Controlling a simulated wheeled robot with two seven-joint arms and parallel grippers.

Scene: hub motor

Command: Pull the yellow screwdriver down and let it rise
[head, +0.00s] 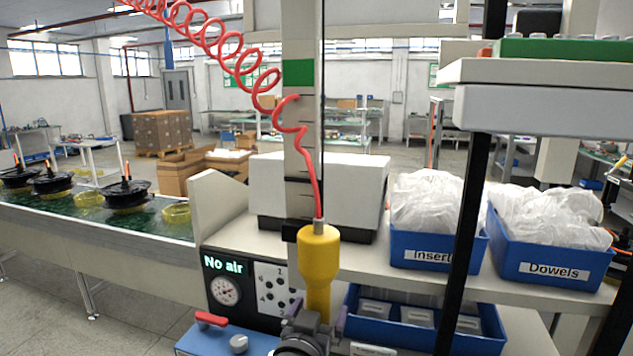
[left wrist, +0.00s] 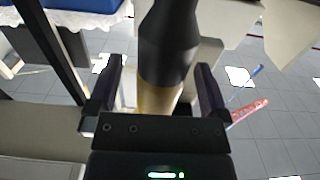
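The yellow screwdriver (head: 318,255) hangs upright from a coiled red air hose (head: 245,70) in front of the grey column. My left gripper (head: 313,318) is at its lower part, with one finger on each side. In the left wrist view, the screwdriver's yellow body (left wrist: 158,98) and black end (left wrist: 168,45) are between the open fingers of the gripper (left wrist: 160,80). Gaps show between both fingers and the body, so it is not clamped. The screwdriver's lower end is hidden in the head view. My right gripper is not in view.
A panel with a gauge (head: 225,291) reads "No air". Blue bins labelled Insert (head: 430,254) and Dowels (head: 550,268) stand on the right shelf. A dark post (head: 464,230) rises before them. A conveyor (head: 150,250) with black hubs runs at the left.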

